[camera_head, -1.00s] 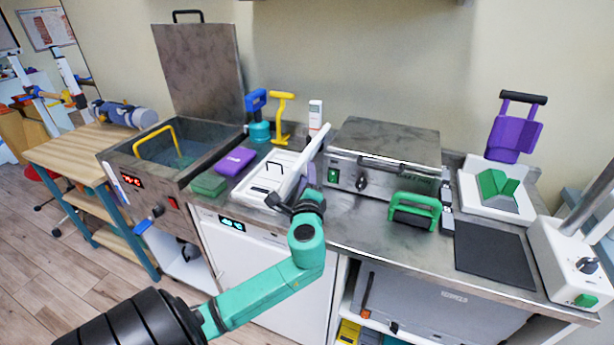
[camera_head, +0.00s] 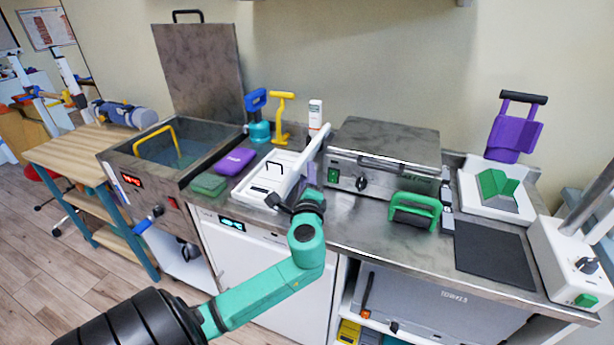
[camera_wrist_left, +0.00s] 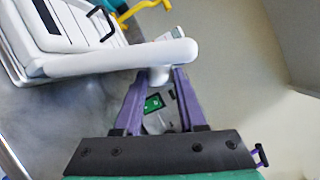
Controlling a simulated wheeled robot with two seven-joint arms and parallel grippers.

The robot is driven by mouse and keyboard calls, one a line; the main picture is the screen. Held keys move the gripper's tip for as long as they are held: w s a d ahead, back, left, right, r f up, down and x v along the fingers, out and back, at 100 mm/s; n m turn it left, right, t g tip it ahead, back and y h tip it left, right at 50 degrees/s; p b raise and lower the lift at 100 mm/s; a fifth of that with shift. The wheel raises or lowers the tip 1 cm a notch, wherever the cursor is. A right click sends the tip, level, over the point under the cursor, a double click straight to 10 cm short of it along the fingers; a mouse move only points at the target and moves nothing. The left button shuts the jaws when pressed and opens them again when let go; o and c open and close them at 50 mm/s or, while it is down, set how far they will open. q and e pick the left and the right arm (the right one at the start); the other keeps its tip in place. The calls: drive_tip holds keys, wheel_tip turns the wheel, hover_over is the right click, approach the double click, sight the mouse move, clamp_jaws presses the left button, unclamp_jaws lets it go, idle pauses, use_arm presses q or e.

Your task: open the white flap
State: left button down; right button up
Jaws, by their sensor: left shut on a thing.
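A white device (camera_head: 269,183) with a black handle lies on the steel counter, in the middle of the head view. The white flap (camera_head: 317,148) stands tilted up along its right side. In the left wrist view the flap is a long white bar (camera_wrist_left: 125,58) with a short stub below it. My left gripper (camera_head: 311,174) is at the flap's right side, its tips partly hidden in the head view. In the left wrist view its purple fingers (camera_wrist_left: 157,78) are shut on the flap's stub. My right gripper is in neither view.
A steel heater box (camera_head: 385,160) stands close to the right of the flap. A green-handled block (camera_head: 414,212) sits before it. A purple pack (camera_head: 235,161) and a green pad (camera_head: 208,184) lie left of the device. Yellow (camera_head: 281,118) and blue (camera_head: 257,115) tools stand behind.

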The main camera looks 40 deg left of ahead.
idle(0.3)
use_arm(q)
drive_tip(key=shift+s+a+r+n+g+h+p, duration=0.15)
drive_tip(key=shift+a+r+n+p, duration=0.15)
drive_tip(key=shift+r+n+p, duration=0.25)
drive_tip(key=shift+s+a+r+n+g+h+p, duration=0.15)
drive_tip(key=shift+a+r+n+p, duration=0.15)
drive_tip(key=shift+p, duration=0.4)
drive_tip(key=shift+a+n, duration=0.35)
drive_tip(key=shift+s+a, duration=0.1)
drive_tip(key=shift+a, duration=0.05)
drive_tip(key=shift+f, duration=0.1)
drive_tip(key=shift+c, duration=2.3)
unclamp_jaws()
